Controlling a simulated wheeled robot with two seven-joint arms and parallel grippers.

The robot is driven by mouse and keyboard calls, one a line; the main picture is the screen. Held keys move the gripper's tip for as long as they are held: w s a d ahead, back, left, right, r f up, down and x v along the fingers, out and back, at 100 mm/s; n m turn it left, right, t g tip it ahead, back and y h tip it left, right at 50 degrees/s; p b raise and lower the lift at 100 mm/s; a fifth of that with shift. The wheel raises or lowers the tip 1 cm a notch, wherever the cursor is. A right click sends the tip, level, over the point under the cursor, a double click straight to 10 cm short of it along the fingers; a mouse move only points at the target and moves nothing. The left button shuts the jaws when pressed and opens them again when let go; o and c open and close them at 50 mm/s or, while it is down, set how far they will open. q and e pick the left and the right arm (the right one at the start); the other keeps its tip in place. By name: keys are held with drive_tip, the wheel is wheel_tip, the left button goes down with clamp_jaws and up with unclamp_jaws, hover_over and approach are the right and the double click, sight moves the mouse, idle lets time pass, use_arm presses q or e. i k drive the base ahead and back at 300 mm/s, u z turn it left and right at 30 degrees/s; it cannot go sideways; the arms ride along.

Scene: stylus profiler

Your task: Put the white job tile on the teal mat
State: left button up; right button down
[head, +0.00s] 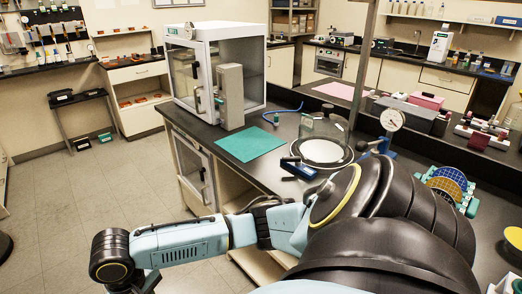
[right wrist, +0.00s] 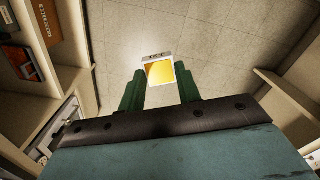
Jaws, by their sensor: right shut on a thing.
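The teal mat (head: 250,144) lies flat and bare on the dark bench top in the head view, in front of the glass-sided cabinet. In the right wrist view, my right gripper (right wrist: 160,83) has its green fingers on either side of a small white-edged tile (right wrist: 160,72) with a shiny yellow-gold face and is shut on it. The floor shows beyond the tile. I take this for the white job tile. It does not show in the head view. My left gripper is not in view.
A white glass-sided cabinet (head: 206,62) stands behind the mat. A clear-walled round stage (head: 322,151), a blue clamp-like tool (head: 297,168) and a dial gauge (head: 391,121) stand to its right. One of my arms crosses the foreground, in front of the bench.

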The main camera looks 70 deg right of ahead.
sight(246, 139)
drive_tip(key=z, duration=2.45)
drive_tip(key=i, duration=0.1)
drive_tip(key=u, duration=1.5)
